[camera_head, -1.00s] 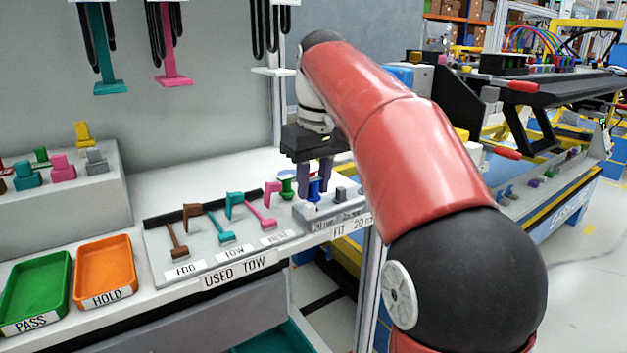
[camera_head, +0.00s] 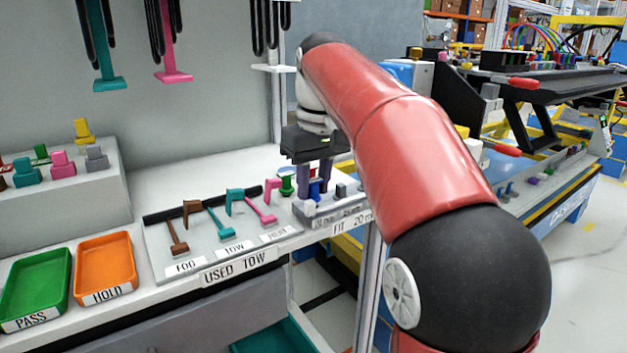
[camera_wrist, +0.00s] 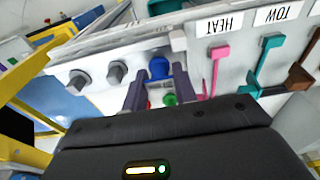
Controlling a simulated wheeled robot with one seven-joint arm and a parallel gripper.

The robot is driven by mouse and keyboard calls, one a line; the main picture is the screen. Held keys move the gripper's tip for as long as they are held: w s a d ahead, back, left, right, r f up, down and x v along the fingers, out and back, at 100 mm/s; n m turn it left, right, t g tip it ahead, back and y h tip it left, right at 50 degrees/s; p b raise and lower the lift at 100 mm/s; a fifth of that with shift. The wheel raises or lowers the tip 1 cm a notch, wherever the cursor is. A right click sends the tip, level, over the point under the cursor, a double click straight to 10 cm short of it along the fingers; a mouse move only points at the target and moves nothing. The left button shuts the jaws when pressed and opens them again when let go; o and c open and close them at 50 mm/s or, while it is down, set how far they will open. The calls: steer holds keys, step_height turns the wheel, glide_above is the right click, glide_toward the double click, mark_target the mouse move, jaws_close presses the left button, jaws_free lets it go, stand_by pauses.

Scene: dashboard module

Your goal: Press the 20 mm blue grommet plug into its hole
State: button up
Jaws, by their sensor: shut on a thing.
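The blue grommet plug (camera_head: 314,190) is upright at the grey fit block (camera_head: 325,213) on the right end of the bench. My gripper (camera_head: 315,187) points down over the block, with one dark purple finger on each side of the plug. In the wrist view my gripper (camera_wrist: 160,82) is shut on the blue plug (camera_wrist: 158,67), whose rounded blue end shows between the fingertips. The hole is hidden, and I cannot tell how deep the plug sits.
A green spool-shaped piece (camera_head: 287,184) stands close left of the fingers. Grey plugs (camera_wrist: 116,72) stand on the block beside the blue one. Brown, teal and pink tow hooks (camera_head: 215,220) lie on a labelled board to the left. Green and orange trays (camera_head: 104,297) are further left.

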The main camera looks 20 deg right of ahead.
steer(key=shift+f+b, duration=0.35)
steer(key=shift+f, duration=0.25)
steer(key=shift+r, duration=0.15)
steer(key=shift+r+p, duration=0.6)
steer(key=shift+p, duration=0.25)
steer(key=shift+p, duration=0.7)
stand_by(1.0)
steer(key=shift+f+b, duration=0.5)
steer(key=shift+f, duration=0.3)
steer(key=o, duration=0.9)
steer(key=shift+o, duration=0.2)
